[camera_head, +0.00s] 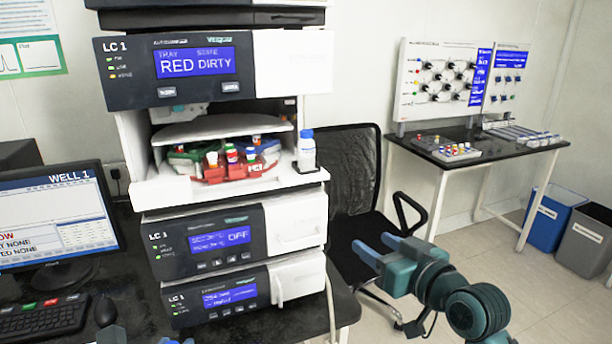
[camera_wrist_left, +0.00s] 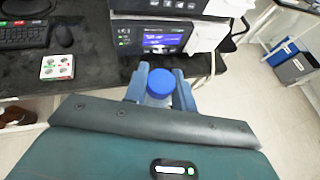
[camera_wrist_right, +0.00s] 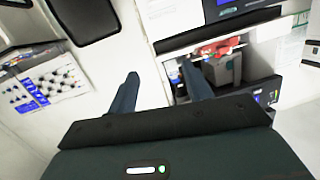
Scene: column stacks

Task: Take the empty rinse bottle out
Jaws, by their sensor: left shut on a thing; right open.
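A white bottle with a blue cap (camera_head: 306,150) stands upright on the right end of the open white bay shelf. In the left wrist view, another blue-capped bottle (camera_wrist_left: 159,88) sits between the fingers of my left gripper (camera_wrist_left: 160,85), which is shut on it. The bottle's body is mostly hidden, and I cannot tell its fill. In the head view, only what look like the left fingertips (camera_head: 175,341) show at the bottom edge. My right gripper (camera_head: 373,243) is open and empty, in front of the chair; its parted fingers also show in the right wrist view (camera_wrist_right: 160,73).
The instrument stack (camera_head: 205,240) has a bay with a red vial tray (camera_head: 240,171); its top panel reads RED DIRTY. A small white block (camera_wrist_left: 57,67) and mouse (camera_wrist_left: 63,36) lie on the desk. A chair (camera_head: 345,195), side table (camera_head: 480,158) and bins (camera_head: 580,240) stand right.

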